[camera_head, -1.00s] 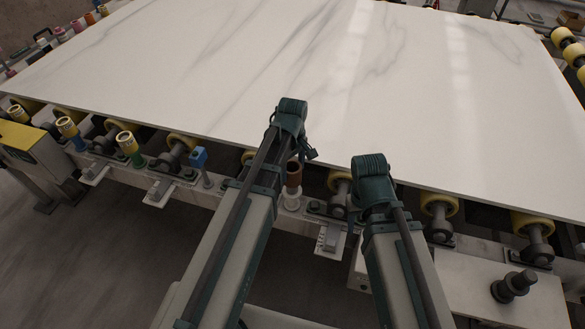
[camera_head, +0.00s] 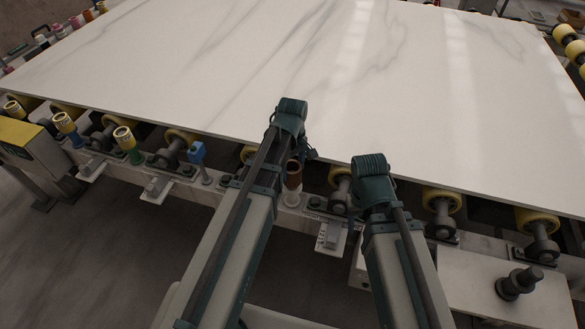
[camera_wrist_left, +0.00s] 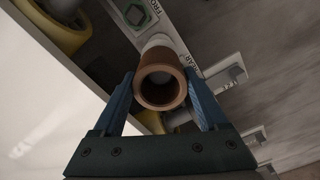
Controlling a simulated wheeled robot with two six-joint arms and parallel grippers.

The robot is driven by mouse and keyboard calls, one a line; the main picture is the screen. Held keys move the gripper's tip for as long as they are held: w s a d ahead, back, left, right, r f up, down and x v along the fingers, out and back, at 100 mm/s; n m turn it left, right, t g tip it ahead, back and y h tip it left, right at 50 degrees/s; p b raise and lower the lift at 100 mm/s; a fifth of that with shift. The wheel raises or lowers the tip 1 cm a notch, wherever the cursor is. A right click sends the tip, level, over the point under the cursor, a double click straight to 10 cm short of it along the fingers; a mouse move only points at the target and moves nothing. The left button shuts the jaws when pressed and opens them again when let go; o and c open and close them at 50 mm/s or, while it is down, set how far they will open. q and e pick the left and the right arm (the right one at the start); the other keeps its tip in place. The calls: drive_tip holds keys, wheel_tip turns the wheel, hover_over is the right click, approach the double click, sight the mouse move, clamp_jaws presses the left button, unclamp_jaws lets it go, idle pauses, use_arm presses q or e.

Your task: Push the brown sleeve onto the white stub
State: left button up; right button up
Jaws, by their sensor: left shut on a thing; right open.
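The brown sleeve (camera_head: 293,178) is a short open tube standing about upright over the white stub (camera_head: 291,199) on the conveyor's side rail. In the left wrist view the sleeve (camera_wrist_left: 163,60) shows its open end, with the pale stub (camera_wrist_left: 158,41) at its far end. The sleeve meets or overlaps the stub; how far down it sits I cannot tell. My left gripper (camera_wrist_left: 161,92) is shut on the sleeve, one blue finger on each side. My right gripper (camera_head: 352,222) is open and empty, to the right of the stub; its fingertips are mostly hidden.
A large white marble slab (camera_head: 330,60) lies on yellow rollers (camera_head: 441,201) behind the rail. A blue-topped post (camera_head: 197,153) stands left of the stub. Several cream-yellow-topped stubs (camera_head: 124,138) stand further left. A dark knob (camera_head: 520,282) sits on a plate at the lower right.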

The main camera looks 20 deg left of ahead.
use_arm(q)
drive_tip(key=shift+f+b, duration=1.35)
drive_tip(key=shift+f, duration=0.15)
drive_tip(key=o, duration=1.4)
drive_tip(key=shift+r, duration=0.1)
drive_tip(key=shift+c, duration=0.2)
drive_tip(key=shift+r, duration=0.1)
wheel_tip(320, 180, up, 14)
drive_tip(key=p, duration=1.4)
drive_tip(key=shift+f, duration=0.2)
drive_tip(key=s+d+m+y, duration=0.1)
drive_tip(key=s+d+m, duration=0.9)
drive_tip(key=s+m, duration=0.4)
drive_tip(key=shift+d+m, duration=0.2)
drive_tip(key=shift+m, duration=0.5)
